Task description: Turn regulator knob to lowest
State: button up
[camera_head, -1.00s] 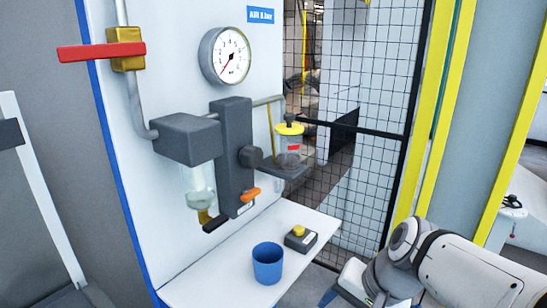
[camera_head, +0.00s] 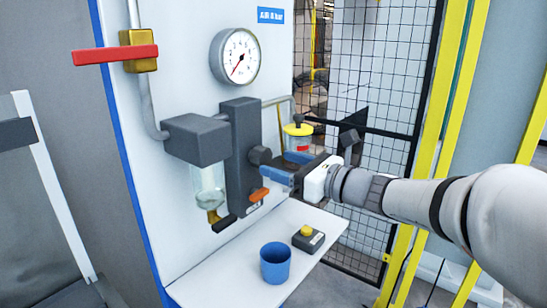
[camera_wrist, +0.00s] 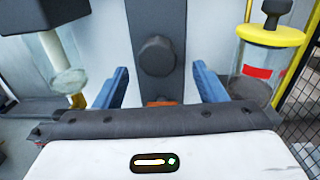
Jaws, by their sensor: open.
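The regulator knob (camera_head: 260,156) is a dark grey round knob on the front of the grey regulator block (camera_head: 241,140). In the wrist view the knob (camera_wrist: 157,56) sits in the middle, between and beyond my two blue fingers. My gripper (camera_head: 276,174) is open and empty, its fingers reaching toward the knob from the right, slightly below it. In the wrist view my gripper (camera_wrist: 160,85) shows a finger on each side of the knob, with gaps. The gauge (camera_head: 234,56) has a red needle pointing to the lower left; its reading is too small to tell.
An orange lever (camera_head: 260,194) is just below the knob. A clear bowl with yellow cap (camera_head: 298,130) stands close to the right, partly behind my gripper. A red-handled valve (camera_head: 115,55) is upper left. A blue cup (camera_head: 275,262) and yellow-button box (camera_head: 308,238) sit on the white shelf.

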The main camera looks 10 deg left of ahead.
aim_at(267, 159)
jog(key=x, duration=0.5)
jog(key=shift+a, duration=0.15)
